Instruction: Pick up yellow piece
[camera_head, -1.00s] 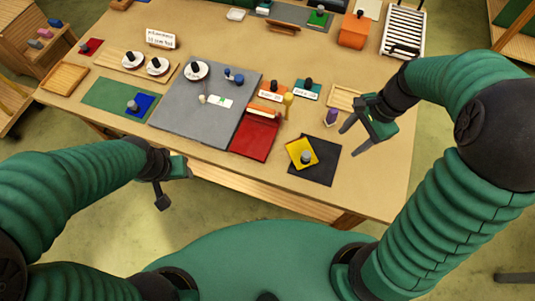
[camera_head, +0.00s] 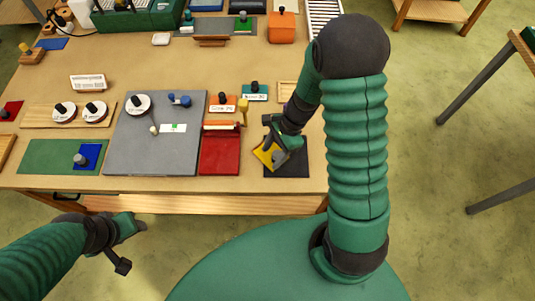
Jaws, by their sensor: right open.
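The yellow piece (camera_head: 263,156) is a flat square that lies tilted on a black mat (camera_head: 298,168) at the front right of the table. A grey knob (camera_head: 278,157) stands on it. My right gripper (camera_head: 274,143) is open and right over the yellow piece, with its fingers beside the knob. It hides part of the piece, and I cannot tell whether the fingers touch it. My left gripper (camera_head: 128,246) is in front of the table's edge, away from the piece and empty.
A red tray (camera_head: 220,155) lies just left of the black mat, and a grey board (camera_head: 150,155) lies beyond it. A blue piece with a knob (camera_head: 88,157) is on a green mat (camera_head: 40,157). An orange box (camera_head: 282,28) stands at the back.

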